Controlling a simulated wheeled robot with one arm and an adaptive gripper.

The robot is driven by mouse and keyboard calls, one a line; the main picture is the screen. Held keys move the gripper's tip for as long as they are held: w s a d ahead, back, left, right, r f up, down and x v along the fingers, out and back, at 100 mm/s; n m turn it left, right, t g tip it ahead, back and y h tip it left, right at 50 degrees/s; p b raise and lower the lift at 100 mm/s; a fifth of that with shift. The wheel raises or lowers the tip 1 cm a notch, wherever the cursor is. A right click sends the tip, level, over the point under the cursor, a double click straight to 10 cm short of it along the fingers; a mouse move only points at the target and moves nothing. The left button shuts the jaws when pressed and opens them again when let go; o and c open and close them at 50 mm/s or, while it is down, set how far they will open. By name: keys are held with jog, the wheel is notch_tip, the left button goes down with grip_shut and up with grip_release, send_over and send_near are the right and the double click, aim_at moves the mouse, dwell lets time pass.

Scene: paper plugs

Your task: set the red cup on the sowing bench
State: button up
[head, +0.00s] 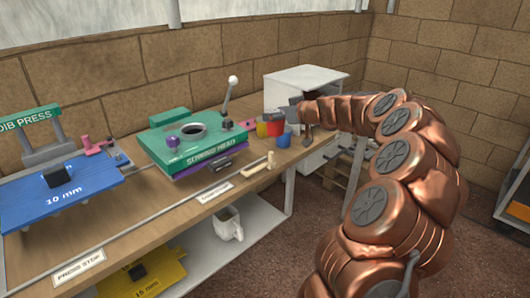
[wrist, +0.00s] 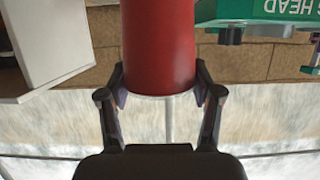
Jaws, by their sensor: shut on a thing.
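The red cup (wrist: 158,45) fills the top middle of the wrist view, between the two fingers of my gripper (wrist: 160,88), which is shut on it. In the head view, the red cup (head: 275,127) shows at the far right part of the wooden sowing bench (head: 222,204). My gripper (head: 291,113) reaches it there from the right and is partly hidden by my arm. I cannot tell whether the cup's base touches the bench top.
A yellow cup (head: 261,131) and a blue cup (head: 283,141) stand close to the red cup. The green sowing head (head: 165,143) with its lever is to the left, and a white cabinet (head: 305,82) is behind.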

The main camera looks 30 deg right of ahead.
aim_at(274, 131)
jog(key=f, duration=0.6)
jog(key=shift+w+a+f, duration=0.2)
jog(key=shift+a+f, duration=0.05)
jog(key=shift+a, duration=0.05)
jog(key=shift+f, duration=1.6)
jog(key=shift+f, duration=0.15)
jog(key=o, duration=1.1)
jog(key=shift+r, duration=0.2)
jog(key=b+v, duration=0.1)
jog(key=v, duration=1.1)
jog(key=shift+d+f, duration=0.1)
jog(key=shift+d, duration=0.05)
